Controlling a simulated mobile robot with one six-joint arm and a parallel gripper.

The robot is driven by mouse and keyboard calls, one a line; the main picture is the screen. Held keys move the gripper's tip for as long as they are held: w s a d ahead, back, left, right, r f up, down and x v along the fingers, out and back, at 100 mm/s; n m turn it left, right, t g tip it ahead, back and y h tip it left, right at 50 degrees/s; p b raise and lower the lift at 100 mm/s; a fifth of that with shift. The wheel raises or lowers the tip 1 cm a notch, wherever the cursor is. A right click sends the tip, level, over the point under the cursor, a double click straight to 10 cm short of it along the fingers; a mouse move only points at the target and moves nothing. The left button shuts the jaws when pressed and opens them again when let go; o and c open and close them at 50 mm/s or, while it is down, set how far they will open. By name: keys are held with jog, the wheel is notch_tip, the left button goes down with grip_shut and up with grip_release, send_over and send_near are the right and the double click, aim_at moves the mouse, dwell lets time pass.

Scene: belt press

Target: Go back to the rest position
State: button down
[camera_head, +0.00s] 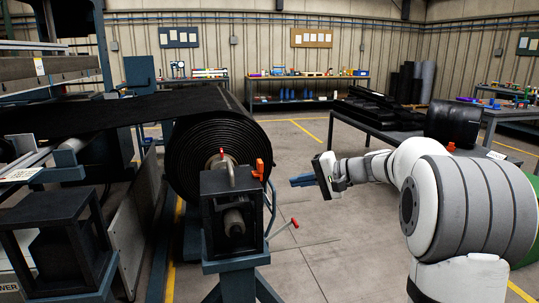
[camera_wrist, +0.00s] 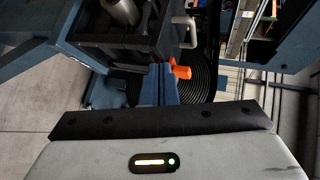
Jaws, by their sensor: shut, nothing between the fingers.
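My gripper (camera_head: 302,180) is in the middle right of the head view, at the end of my white arm. Its blue fingers point left and are together, with nothing held. It is in free air to the right of the black belt roll (camera_head: 205,140) and apart from the roll stand (camera_head: 232,215). In the wrist view, my blue fingers (camera_wrist: 160,86) show beyond the pale wrist housing, with the stand's dark frame and an orange part (camera_wrist: 181,72) behind them.
An orange handle (camera_head: 259,168) and a red-tipped lever (camera_head: 294,223) stick out from the stand towards my gripper. A table (camera_head: 370,128) with black rolls stands behind my arm. Workbenches (camera_head: 310,98) line the back wall. The floor (camera_head: 310,245) below my gripper is clear.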

jog(key=s+a+r+n+g+h+p, duration=0.1)
jog(key=s+g+h+p, duration=0.2)
jog(key=s, duration=0.6)
jog(key=s+a+r+n+g+h+p, duration=0.1)
jog(key=s+r+h+p, duration=0.15)
jog(key=s+p, duration=0.45)
jog(key=s+d+n+h+p, duration=0.1)
jog(key=s+d+h+p, duration=0.2)
jog(key=s, duration=0.6)
jog(key=s+d+n+h+p, duration=0.2)
jog(key=s+d+h, duration=0.1)
jog(key=s, duration=0.6)
jog(key=shift+p, duration=0.4)
jog(key=shift+f+h, duration=0.15)
jog(key=shift+h, duration=0.1)
